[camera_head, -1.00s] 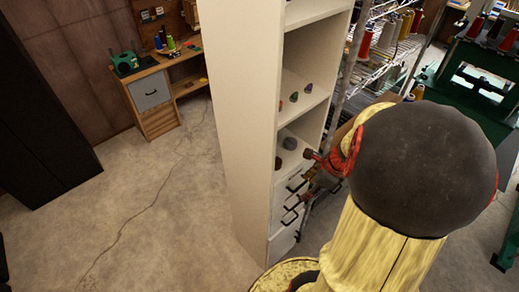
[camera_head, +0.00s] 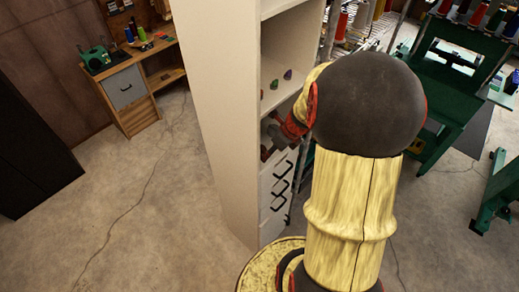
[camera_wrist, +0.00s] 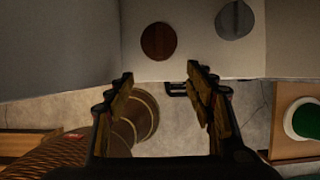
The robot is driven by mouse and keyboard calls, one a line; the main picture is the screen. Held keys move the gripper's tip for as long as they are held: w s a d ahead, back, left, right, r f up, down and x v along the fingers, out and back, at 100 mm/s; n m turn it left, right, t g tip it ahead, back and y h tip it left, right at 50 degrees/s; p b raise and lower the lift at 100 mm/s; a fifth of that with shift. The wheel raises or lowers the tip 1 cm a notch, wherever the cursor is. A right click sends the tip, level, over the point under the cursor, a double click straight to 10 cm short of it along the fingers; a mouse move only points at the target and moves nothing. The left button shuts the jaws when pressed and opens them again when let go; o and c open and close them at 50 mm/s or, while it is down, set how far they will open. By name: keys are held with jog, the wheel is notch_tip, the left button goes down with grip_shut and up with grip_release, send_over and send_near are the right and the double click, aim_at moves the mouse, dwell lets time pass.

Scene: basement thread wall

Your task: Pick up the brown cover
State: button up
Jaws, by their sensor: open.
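A round brown disc, which I take to be the brown cover (camera_wrist: 158,41), lies on a pale shelf near its front edge in the wrist view. In the head view it seems to be the small brown spot (camera_head: 264,154) at the shelf's left side, partly hidden by my gripper. My gripper (camera_wrist: 160,79) is open and empty. In the wrist view its two fingers point toward the shelf, with the brown disc ahead and between their lines, not between the tips. In the head view my gripper (camera_head: 274,142) is at the shelf opening.
A grey disc (camera_wrist: 236,19) lies on the same shelf, right of the brown one. The tall white cabinet's side wall (camera_head: 205,110) stands close on the left. Small coloured items (camera_head: 274,84) sit one shelf up. Black-handled drawers (camera_head: 276,190) are below. Open floor lies left.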

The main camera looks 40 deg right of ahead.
aim_at(262, 149)
jog(key=w, duration=0.3)
jog(key=shift+w+a+p, duration=0.2)
jog(key=shift+w+p, duration=0.1)
jog(key=shift+p, duration=0.05)
jog(key=shift+x, duration=1.15)
jog(key=shift+w+d+f, duration=0.1)
jog(key=shift+w+f, duration=0.15)
jog(key=shift+f, duration=0.1)
jog(key=shift+c, duration=0.2)
jog(key=c, duration=0.6)
